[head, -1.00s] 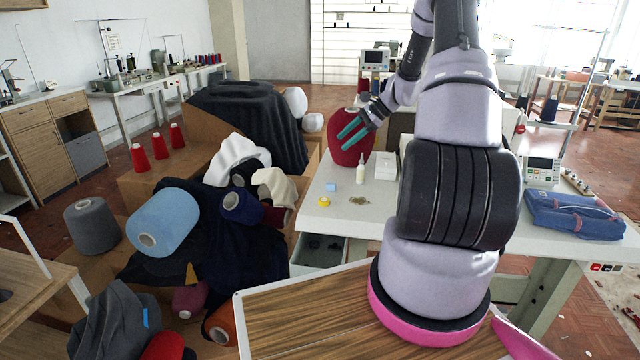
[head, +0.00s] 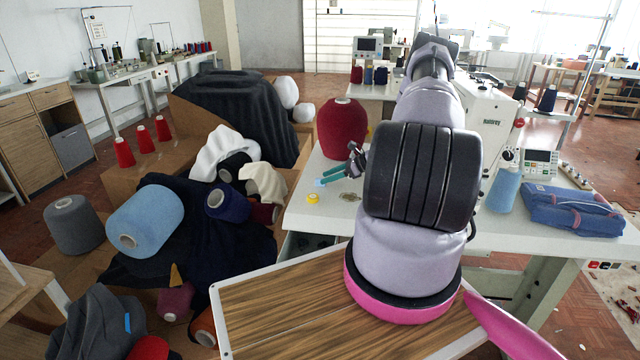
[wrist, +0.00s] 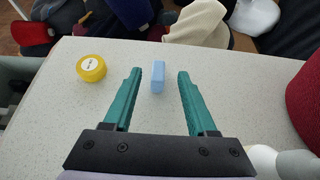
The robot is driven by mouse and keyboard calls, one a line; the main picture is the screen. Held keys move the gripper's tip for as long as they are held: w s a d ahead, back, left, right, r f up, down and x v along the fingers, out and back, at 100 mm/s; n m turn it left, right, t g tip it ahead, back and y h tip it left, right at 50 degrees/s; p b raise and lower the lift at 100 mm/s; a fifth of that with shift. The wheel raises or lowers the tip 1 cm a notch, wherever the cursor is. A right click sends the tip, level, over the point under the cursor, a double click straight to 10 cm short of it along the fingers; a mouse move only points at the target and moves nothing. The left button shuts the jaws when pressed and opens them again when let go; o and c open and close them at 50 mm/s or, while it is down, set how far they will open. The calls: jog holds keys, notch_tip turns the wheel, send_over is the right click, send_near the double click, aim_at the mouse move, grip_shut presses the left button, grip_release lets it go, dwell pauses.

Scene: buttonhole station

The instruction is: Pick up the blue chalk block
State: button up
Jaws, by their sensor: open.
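The blue chalk block (wrist: 157,80) stands on the pale speckled tabletop. In the wrist view it lies between the tips of the two teal fingers, with a gap on each side. My gripper (wrist: 159,74) is open and empty, pointing at the block. In the head view my gripper (head: 331,176) is low over the left part of the white table (head: 300,213). The block (head: 319,183) shows there as a small blue patch at the fingertips, partly covered by them. I cannot tell the exact finger height above the table.
A yellow round tape (wrist: 91,68) sits left of the fingers. A large red cone (head: 342,128) stands behind the gripper. A small metal item (head: 350,197) lies near it. The sewing machine (head: 485,115), a blue cone (head: 503,190) and folded blue cloth (head: 572,209) are farther right.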

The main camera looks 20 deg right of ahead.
aim_at(320, 179)
jog(key=x, duration=0.3)
jog(key=shift+w+a+f, duration=0.1)
jog(key=shift+a+f, duration=0.1)
jog(key=shift+a, duration=0.05)
grip_shut()
